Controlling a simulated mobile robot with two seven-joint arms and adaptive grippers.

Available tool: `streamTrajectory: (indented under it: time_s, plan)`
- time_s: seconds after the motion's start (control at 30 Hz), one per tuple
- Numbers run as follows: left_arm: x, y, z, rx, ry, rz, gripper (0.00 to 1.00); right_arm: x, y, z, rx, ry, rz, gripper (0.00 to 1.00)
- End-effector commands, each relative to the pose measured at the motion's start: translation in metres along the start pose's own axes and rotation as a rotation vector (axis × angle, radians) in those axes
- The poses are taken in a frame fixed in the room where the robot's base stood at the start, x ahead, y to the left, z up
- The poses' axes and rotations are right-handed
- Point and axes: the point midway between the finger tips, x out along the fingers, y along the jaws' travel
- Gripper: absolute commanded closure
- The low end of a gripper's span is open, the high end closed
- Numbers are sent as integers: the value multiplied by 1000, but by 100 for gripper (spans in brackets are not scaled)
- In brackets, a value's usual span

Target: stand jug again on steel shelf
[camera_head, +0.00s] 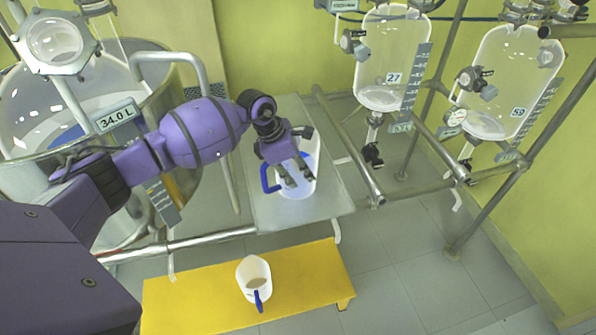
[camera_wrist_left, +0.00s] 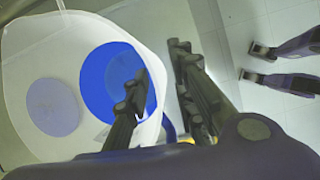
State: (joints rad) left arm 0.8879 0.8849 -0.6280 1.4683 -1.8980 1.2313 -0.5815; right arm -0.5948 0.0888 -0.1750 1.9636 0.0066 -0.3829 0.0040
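A translucent white jug (camera_head: 312,185) with a blue handle (camera_head: 267,180) is at the steel shelf (camera_head: 325,207); I cannot tell whether it rests fully on it. In the left wrist view the jug (camera_wrist_left: 30,65) fills the left side, its mouth facing the camera, with a blue round patch (camera_wrist_left: 100,75) and a grey disc inside. My left gripper (camera_head: 297,178) is over the jug. Its fingers (camera_wrist_left: 160,65) are apart, one overlapping the jug's mouth and the other beside the rim. No grip on the wall shows. My right gripper is not in view.
A second white jug (camera_head: 253,268) with a blue handle stands on the yellow bench (camera_head: 190,302) below. A large glass reactor (camera_head: 25,110) is at left. Two glass vessels (camera_head: 390,60) (camera_head: 505,75) hang on a pipe frame at right. Floor at lower right is clear.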

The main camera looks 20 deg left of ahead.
Motion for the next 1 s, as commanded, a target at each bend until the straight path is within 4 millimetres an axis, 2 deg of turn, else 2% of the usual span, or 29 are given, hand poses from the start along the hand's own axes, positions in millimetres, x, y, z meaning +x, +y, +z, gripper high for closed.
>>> streamTrajectory:
  time_s: [0.17, 0.5, 0.63, 0.8, 1.0]
  plan:
    - [-13, 1, 1, 1, 0, 3, 77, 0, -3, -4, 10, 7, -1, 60]
    - [-83, 1, 0, 1, 1, 3, 77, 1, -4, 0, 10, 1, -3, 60]
    - [-104, 1, 0, 0, 2, 2, 77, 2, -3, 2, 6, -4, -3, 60]
    - [-119, 0, 0, 1, 1, 1, 77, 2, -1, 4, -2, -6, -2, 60]
    - [-120, -3, 2, -4, -7, -8, 77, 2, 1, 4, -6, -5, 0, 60]
